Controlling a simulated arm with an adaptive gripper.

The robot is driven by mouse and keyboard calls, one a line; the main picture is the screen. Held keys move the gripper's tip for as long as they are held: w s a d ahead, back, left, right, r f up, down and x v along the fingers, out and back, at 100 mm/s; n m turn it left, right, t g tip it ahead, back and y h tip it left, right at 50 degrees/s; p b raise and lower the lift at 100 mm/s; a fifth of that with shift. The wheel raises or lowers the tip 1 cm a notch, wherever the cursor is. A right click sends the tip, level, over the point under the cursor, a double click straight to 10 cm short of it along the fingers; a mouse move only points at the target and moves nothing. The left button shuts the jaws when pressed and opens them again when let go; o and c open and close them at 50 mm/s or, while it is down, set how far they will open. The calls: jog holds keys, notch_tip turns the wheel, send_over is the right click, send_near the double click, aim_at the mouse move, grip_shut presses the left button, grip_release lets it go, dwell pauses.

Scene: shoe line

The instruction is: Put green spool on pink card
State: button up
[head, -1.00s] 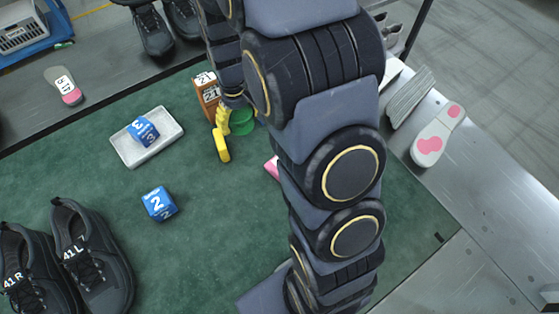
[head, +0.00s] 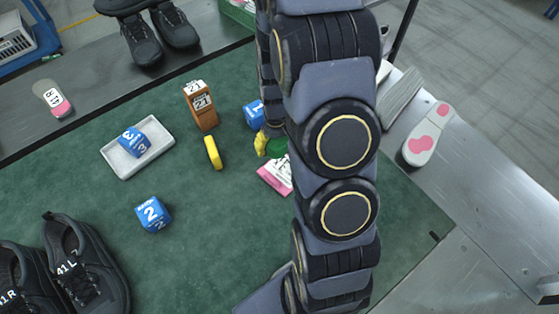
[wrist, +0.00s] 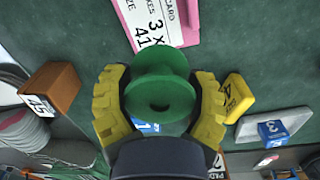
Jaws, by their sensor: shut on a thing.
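The green spool (wrist: 160,88) is between the yellow fingers of my gripper (wrist: 160,105) in the wrist view. The fingers are shut on it from both sides. In the head view the spool (head: 277,147) shows partly behind my arm, with a yellow finger of my gripper (head: 262,143) to its left. The pink card (head: 277,176) lies on the green mat just below the spool in the picture, partly hidden by my arm. In the wrist view the card (wrist: 150,22) is at the top, and the spool overlaps its lower edge. I cannot tell the spool's height above it.
On the mat (head: 215,240) are a yellow block (head: 213,152), an orange-brown block (head: 201,106), blue blocks (head: 153,213) (head: 253,113) and a white tray (head: 112,157) holding another blue block (head: 133,141). Black shoes (head: 75,265) stand at lower left. An insole (head: 427,134) lies at right.

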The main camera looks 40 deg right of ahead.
aim_at(276, 164)
jog(key=shift+f, duration=3.2)
jog(key=o, duration=1.2)
jog(key=shift+f, duration=0.1)
